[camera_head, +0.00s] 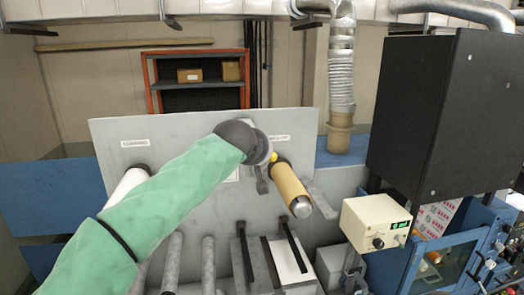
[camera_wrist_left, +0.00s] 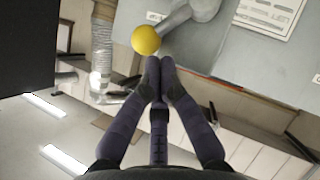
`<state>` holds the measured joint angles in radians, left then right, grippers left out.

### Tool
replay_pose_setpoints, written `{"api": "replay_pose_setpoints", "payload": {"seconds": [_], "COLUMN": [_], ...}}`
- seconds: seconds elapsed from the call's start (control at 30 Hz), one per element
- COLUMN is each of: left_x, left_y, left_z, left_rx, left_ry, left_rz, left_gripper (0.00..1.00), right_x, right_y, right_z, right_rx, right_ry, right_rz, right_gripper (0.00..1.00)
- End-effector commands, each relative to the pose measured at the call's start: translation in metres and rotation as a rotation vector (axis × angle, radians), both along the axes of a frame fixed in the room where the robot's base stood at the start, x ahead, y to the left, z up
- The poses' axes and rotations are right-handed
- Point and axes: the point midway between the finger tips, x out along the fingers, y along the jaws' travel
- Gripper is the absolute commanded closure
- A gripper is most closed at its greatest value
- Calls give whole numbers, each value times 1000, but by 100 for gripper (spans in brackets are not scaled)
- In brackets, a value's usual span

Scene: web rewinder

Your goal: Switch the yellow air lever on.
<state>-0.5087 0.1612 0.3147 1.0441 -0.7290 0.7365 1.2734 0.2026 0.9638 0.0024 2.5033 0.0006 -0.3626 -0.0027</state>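The air lever's yellow ball knob (camera_wrist_left: 146,40) sits on the end of a grey lever arm (camera_wrist_left: 188,16) in the left wrist view. In the head view only a sliver of the yellow knob (camera_head: 273,157) shows beside my left wrist. My left gripper (camera_wrist_left: 159,68) has its fingertips together, with nothing visible between them. The tips are close to the knob in the picture; I cannot tell whether they touch it. In the head view my green-sleeved left arm reaches to the grey panel and its fingers are hidden. My right gripper is in neither view.
A grey panel (camera_head: 115,130) stands behind the lever. A brown roll (camera_head: 287,187) sticks out just right of my left wrist, and a white roll (camera_head: 126,184) is at left. A cream control box (camera_head: 376,220) and a large black cabinet (camera_head: 446,115) stand at right.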

Motion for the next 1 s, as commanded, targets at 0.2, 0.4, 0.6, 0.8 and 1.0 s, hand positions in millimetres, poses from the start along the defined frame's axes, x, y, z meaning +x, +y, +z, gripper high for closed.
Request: {"api": "replay_pose_setpoints", "payload": {"seconds": [0.2, 0.4, 0.6, 0.8, 1.0], "left_x": [0, -1, -7, -48, -78], "left_y": [0, 8, 31, 35, 40], "left_z": [0, 8, 36, 45, 61], "left_rx": [-1, -2, -3, -2, -2], "left_ry": [-1, -2, -4, -3, -3], "left_rz": [0, 2, 1, -3, -2], "left_gripper": [100, 100, 100, 100, 100], "right_x": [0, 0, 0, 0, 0], "right_y": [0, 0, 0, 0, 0], "right_z": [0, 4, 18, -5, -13], "right_rx": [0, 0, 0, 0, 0], "right_ry": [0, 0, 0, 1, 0], "right_rz": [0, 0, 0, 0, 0], "right_gripper": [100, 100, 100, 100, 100]}}
